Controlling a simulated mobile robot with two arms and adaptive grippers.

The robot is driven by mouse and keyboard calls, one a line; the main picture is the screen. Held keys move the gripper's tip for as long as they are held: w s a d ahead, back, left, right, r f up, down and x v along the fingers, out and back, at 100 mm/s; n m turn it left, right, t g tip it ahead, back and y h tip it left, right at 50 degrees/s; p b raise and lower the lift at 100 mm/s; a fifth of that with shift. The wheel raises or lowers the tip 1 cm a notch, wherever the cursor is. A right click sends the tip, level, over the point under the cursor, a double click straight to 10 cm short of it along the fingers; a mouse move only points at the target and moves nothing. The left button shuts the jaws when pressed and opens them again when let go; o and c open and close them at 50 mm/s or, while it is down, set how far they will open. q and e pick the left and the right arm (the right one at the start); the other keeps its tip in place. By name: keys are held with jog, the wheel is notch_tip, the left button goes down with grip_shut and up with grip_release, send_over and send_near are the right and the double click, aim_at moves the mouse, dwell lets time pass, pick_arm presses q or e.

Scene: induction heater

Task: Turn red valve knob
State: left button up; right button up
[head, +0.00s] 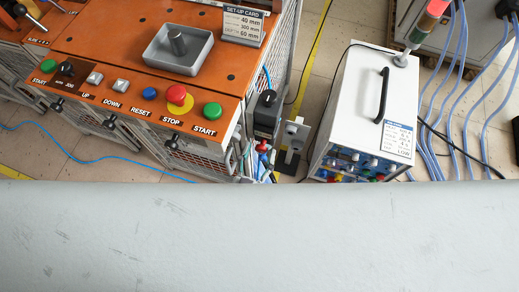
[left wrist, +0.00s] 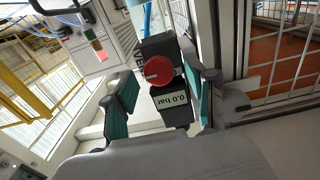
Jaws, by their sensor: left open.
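In the left wrist view a round red valve knob (left wrist: 159,70) sits on a dark unit with a label (left wrist: 172,102) that reads 0.0 bar upside down. My left gripper (left wrist: 155,62) is open, one teal-padded finger on each side of the knob in the picture. I cannot tell whether the fingers touch it or how deep the gap is. In the head view a small red part (head: 262,147) shows below a black box at the panel's right side; I cannot tell if it is the same knob. My right gripper is not in view.
An orange control panel (head: 120,70) with a red stop button (head: 179,98) stands at left. A white unit (head: 350,105) with a black handle stands right of it. Blue hoses (head: 465,90) run at the far right. A large pale surface fills the bottom of the head view.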

pick_arm(q)
jog(key=shift+w+d, duration=0.1)
jog(key=shift+w, duration=0.25)
jog(key=c, duration=0.9)
grip_shut()
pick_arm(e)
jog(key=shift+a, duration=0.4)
